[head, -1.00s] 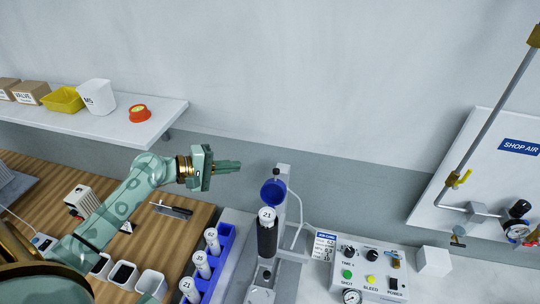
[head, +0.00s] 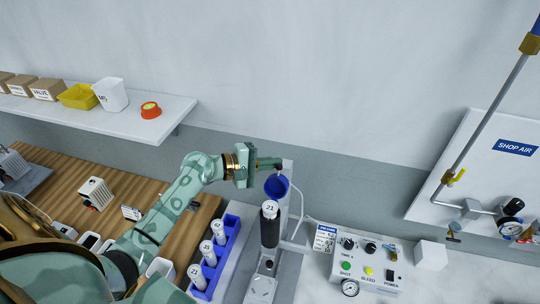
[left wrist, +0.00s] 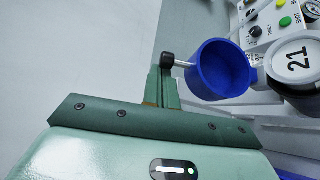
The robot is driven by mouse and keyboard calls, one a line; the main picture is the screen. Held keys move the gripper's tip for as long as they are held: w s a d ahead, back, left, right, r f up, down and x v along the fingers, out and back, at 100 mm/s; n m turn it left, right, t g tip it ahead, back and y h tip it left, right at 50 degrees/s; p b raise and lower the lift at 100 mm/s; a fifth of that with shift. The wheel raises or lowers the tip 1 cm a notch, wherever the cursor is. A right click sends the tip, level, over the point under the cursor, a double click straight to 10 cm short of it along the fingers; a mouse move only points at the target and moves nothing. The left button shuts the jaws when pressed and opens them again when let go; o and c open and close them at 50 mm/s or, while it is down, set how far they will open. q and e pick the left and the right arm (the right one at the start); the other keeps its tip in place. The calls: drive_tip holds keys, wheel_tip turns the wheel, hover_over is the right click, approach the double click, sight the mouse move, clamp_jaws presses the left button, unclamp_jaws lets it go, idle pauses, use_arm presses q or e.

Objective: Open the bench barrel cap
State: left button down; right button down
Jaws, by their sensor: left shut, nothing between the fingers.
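The bench barrel (head: 270,230) is a dark upright cylinder with a white top marked 21; the white top also shows in the left wrist view (left wrist: 297,58). The blue cap (head: 276,187) is swung up off the barrel, tilted, with its hollow side showing. In the left wrist view the cap (left wrist: 224,74) looks like a blue cup on a thin rod ending in a black knob (left wrist: 168,59). My left gripper (head: 273,163) is shut and empty, just above the cap in the head view, its fingertips close to the knob. I cannot tell whether they touch. My right gripper is out of view.
A blue rack (head: 232,228) with several white-topped tubes stands left of the barrel. A control box (head: 368,262) with buttons and a gauge is at right. A white shelf (head: 150,127) holds boxes and cups. The shop air panel (head: 505,175) is at far right.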

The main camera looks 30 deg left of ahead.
use_arm(q)
drive_tip(key=shift+s+d, duration=0.1)
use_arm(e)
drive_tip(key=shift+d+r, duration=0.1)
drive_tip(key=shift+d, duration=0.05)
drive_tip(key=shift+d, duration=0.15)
use_arm(q)
drive_tip(key=s+m+b, duration=0.1)
drive_tip(key=b, duration=0.2)
drive_tip(key=shift+s+d+t, duration=0.1)
drive_tip(key=shift+s+t, duration=0.1)
drive_tip(key=shift+t, duration=0.2)
drive_tip(key=shift+s+r+b, duration=0.15)
drive_tip(key=shift+r+b, duration=0.05)
drive_tip(key=shift+b, duration=0.3)
drive_tip(key=shift+r+m, duration=0.15)
drive_tip(key=shift+m, duration=0.15)
drive_tip(key=shift+r, duration=0.15)
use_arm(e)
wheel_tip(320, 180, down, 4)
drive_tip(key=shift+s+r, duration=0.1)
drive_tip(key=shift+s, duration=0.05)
use_arm(q)
drive_tip(key=shift+d, duration=0.1)
